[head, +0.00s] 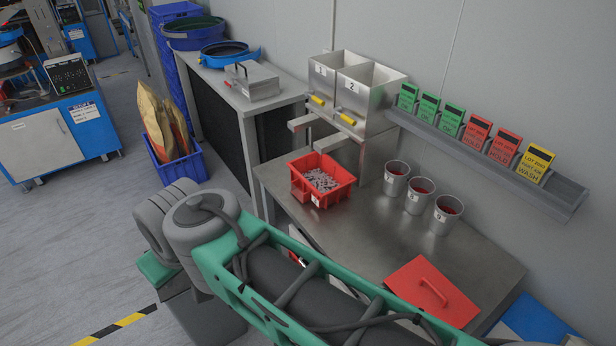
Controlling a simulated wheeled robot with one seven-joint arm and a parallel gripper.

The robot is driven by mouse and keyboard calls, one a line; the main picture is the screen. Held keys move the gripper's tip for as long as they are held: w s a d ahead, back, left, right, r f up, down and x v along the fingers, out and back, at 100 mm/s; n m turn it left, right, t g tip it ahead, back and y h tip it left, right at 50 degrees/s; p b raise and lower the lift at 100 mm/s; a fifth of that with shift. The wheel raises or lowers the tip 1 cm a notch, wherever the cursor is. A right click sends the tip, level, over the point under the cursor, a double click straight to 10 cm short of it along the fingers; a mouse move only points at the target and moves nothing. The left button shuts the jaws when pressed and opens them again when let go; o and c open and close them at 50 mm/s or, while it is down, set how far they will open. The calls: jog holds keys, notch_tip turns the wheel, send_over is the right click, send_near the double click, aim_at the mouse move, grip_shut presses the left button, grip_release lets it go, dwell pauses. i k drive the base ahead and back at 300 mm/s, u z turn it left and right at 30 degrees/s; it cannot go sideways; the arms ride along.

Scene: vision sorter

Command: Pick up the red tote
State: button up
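The red tote (299,190) is a small open box on the steel table, left of its middle, below the metal hoppers. It holds a heap of small grey parts. A white tag is on its front wall. My grey and green arm crosses the lower part of the head view, in front of the table. My gripper is not clearly visible, so its fingers and state cannot be seen. The tote stands free on the table with nothing seen gripping it.
Several numbered metal cups (416,196) stand right of the tote. A flat red lid with a handle (433,292) lies at the table's front right. The two hoppers (350,92) stand behind. A wall rail (480,165) holds coloured cards. The steel table (355,240) is bare between tote and lid.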

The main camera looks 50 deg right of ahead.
aim_at(318, 178)
jog(key=i, duration=1)
jog(key=z, duration=1.25)
